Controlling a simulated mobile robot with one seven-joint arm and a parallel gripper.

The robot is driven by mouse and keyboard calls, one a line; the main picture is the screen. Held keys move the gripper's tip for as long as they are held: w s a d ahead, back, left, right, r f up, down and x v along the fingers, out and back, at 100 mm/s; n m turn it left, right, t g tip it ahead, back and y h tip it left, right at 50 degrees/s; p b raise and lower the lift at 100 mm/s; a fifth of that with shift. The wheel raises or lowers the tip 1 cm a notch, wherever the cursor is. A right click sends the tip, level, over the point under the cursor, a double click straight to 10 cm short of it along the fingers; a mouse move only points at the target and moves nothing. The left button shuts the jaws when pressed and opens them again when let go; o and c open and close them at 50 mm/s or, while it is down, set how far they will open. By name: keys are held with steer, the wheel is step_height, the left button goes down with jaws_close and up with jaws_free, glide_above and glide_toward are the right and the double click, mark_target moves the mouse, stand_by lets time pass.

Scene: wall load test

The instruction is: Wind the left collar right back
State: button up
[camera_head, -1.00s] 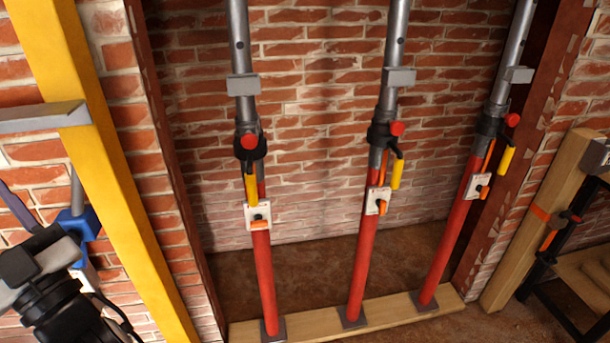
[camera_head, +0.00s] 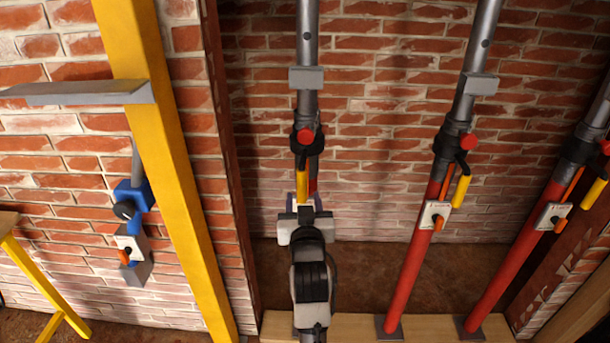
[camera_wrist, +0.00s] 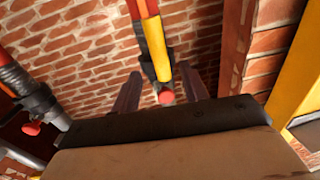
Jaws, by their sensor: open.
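The left collar (camera_head: 307,148) is a dark ring on the left prop, between its grey upper tube (camera_head: 307,40) and red lower tube. It has a red knob (camera_head: 305,136) and a yellow handle (camera_head: 302,181) hanging below. My gripper (camera_head: 304,199) is open, in front of the left prop just below the handle, and hides the prop's lower part. In the wrist view, which looks upside down, the yellow handle (camera_wrist: 157,48) and red knob (camera_wrist: 165,97) lie between my two spread fingers (camera_wrist: 161,90). I cannot see any contact.
Two similar props with collars stand to the right, the middle one (camera_head: 405,270) closest. A yellow post (camera_head: 165,170) with a grey bracket (camera_head: 85,92) stands left. A blue device (camera_head: 132,195) is beside it. Brick wall lies behind, and a timber sill (camera_head: 355,328) runs below.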

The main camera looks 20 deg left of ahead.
mark_target(301, 178)
steer(key=p+x, duration=0.2)
steer(key=x, duration=0.7)
jaws_close()
